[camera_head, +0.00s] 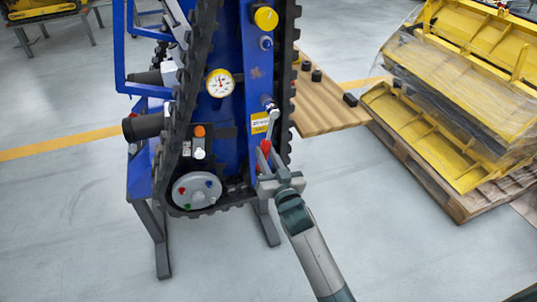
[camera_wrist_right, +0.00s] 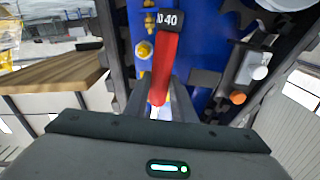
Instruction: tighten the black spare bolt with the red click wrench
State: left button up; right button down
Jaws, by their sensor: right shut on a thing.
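The click wrench has a red handle (camera_head: 265,148) and a silver shaft that reaches up along the blue carrier. In the right wrist view the red handle (camera_wrist_right: 164,68) ends in a black collar marked with numbers. My right gripper (camera_head: 268,172) is shut on the lower end of this handle. The wrench's upper end lies close to a small bolt-like part (camera_head: 267,101) at the carrier's right edge. I cannot tell whether they touch, nor whether this is the black spare bolt. My left gripper is not in view.
The blue carrier (camera_head: 229,130) has black tracks, a dial gauge (camera_head: 220,83) and a grey round plate (camera_head: 196,190). A wooden tabletop (camera_head: 325,112) with several small black pieces stands behind right. Yellow wrapped parts (camera_head: 450,100) sit on a pallet at right. The front floor is clear.

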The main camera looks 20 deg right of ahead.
jog(key=shift+a+r, duration=0.1)
jog(key=shift+a+r+m, duration=0.15)
jog(key=shift+a+m, duration=0.4)
jog(key=shift+m, duration=0.05)
jog(key=shift+p, duration=0.3)
jog(key=shift+a+r+m, duration=0.25)
jog(key=shift+a+m, duration=0.35)
jog(key=shift+a, duration=0.05)
jog(key=shift+a+p, duration=0.1)
jog(key=shift+p, duration=0.25)
jog(key=shift+a+r+m+p, duration=0.3)
jog(key=shift+a+m, duration=0.2)
jog(key=shift+m, duration=0.1)
jog(key=shift+a+r+m+p, duration=0.35)
jog(key=shift+a+m+p, duration=0.05)
jog(key=shift+a+m, duration=0.2)
